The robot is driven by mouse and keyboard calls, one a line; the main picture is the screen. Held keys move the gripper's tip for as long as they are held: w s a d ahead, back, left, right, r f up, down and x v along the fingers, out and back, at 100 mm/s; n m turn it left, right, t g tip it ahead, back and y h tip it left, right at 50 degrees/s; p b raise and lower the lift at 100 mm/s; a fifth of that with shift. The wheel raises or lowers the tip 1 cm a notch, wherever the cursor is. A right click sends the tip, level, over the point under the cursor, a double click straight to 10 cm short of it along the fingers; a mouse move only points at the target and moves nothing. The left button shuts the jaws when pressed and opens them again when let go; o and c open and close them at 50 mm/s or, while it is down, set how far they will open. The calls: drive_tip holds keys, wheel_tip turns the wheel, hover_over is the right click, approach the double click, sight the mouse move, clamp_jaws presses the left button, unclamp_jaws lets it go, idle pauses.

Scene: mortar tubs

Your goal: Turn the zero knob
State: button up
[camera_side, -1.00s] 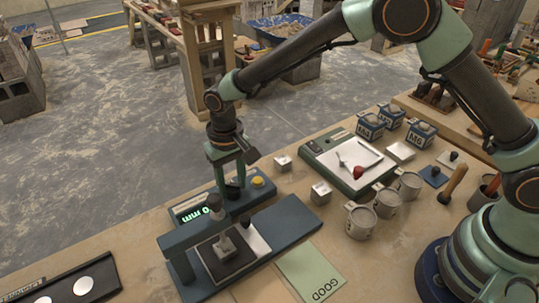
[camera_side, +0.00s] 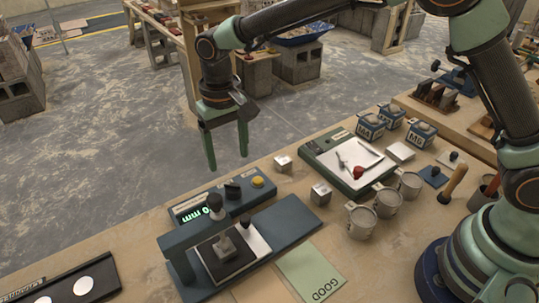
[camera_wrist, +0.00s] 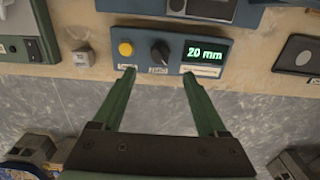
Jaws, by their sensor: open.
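The black knob (camera_side: 233,190) stands on a blue panel (camera_side: 190,203) between a yellow button (camera_side: 257,182) and a green-lit display. In the wrist view the knob (camera_wrist: 160,52) sits between the yellow button (camera_wrist: 126,48) and the display (camera_wrist: 205,53), which reads 20 mm. A small label under the knob is too blurred to read. My gripper (camera_side: 228,162) is open and empty, raised above and behind the panel, clear of the knob. In the wrist view its fingertips (camera_wrist: 158,73) lie apart, below the knob in the picture.
A blue-grey stand (camera_side: 285,228) with a dark plate and a small grey block is in front of the panel. A green scale (camera_side: 321,154), small metal cubes (camera_side: 321,193) and grey cups (camera_side: 361,221) stand to the right. A green GOOD card (camera_side: 310,270) lies in front.

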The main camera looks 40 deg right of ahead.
drive_tip(key=shift+r, duration=1.6)
drive_tip(key=s+d+r+t, duration=0.1)
drive_tip(key=d+r, duration=0.5)
drive_tip(key=d, duration=0.1)
drive_tip(key=s+d+r+t, duration=0.3)
drive_tip(key=s+d+t, duration=0.1)
drive_tip(key=s+d, duration=1)
drive_tip(key=d, duration=0.3)
drive_tip(key=shift+t, duration=0.3)
